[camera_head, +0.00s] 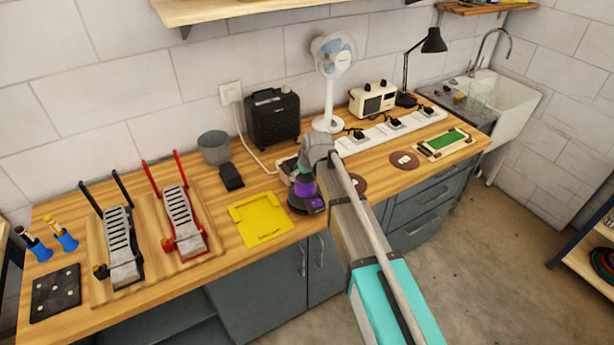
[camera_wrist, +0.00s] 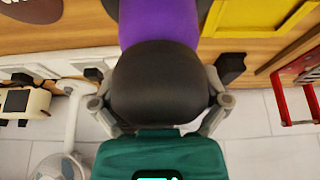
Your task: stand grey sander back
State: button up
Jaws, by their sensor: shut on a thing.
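My gripper (camera_head: 308,168) is shut on a sander (camera_head: 304,190) with a purple body and a dark grey rounded top. The sander looks upright near the bench's front edge, just right of a yellow mat (camera_head: 262,222). I cannot tell whether its dark base touches the wood. In the wrist view the fingers (camera_wrist: 160,100) sit on both sides of the dark grey top (camera_wrist: 158,80), with the purple body (camera_wrist: 158,20) beyond it. Two brown round pads lie to the right, one partly behind my arm (camera_head: 357,184) and one clear (camera_head: 404,160).
Behind stand a black box (camera_head: 272,120), a white fan (camera_head: 330,85) and a white power strip (camera_head: 400,130) with plugs and cables. Two pedals on a wooden board (camera_head: 150,240) are at left. A grey cup (camera_head: 214,148) and small black block (camera_head: 231,177) stand behind the yellow mat.

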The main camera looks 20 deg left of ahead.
jog(key=shift+f+b, duration=0.85)
jog(key=shift+f, duration=0.45)
jog(key=shift+s+d+f+b, duration=0.2)
jog(key=shift+f+b, duration=0.1)
jog(key=shift+b, duration=0.35)
jog(key=o, duration=0.9)
jog(key=shift+r, duration=0.15)
jog(key=shift+w+a+r+p, duration=0.1)
jog(key=shift+r+p, duration=0.35)
jog(key=shift+p, duration=0.3)
jog(key=p+v, duration=1)
jog(key=v, duration=0.2)
jog(key=shift+p, duration=0.35)
